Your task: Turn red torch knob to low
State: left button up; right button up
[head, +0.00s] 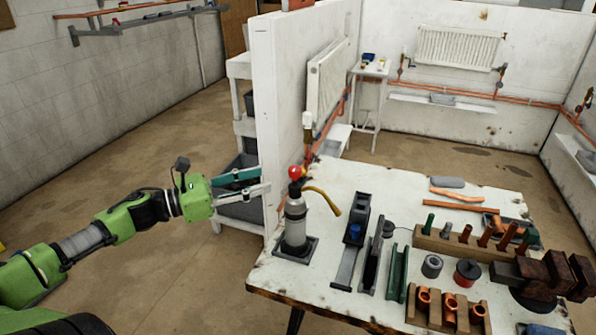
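A torch (295,222) with a grey cylinder stands upright in a dark square holder (295,249) at the left end of the workbench. Its red knob (295,172) sits at the top, and a brass-coloured nozzle (323,199) curves down to the right. The knob's setting is too small to read. My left gripper (264,181) is level with the torch top, a short way left of the knob. Its two fingers are apart with nothing between them, and it does not appear to touch the torch. My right gripper is not in view.
A white partition (285,100) stands behind the torch. Floor left of the bench is clear.

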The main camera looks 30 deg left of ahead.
aim_at(295, 168)
pick_arm(q)
jog(key=x, duration=0.8)
jog(key=shift+w+r, duration=0.15)
jog(key=shift+p+x, duration=0.3)
jog(key=shift+x, duration=0.8)
grip_shut()
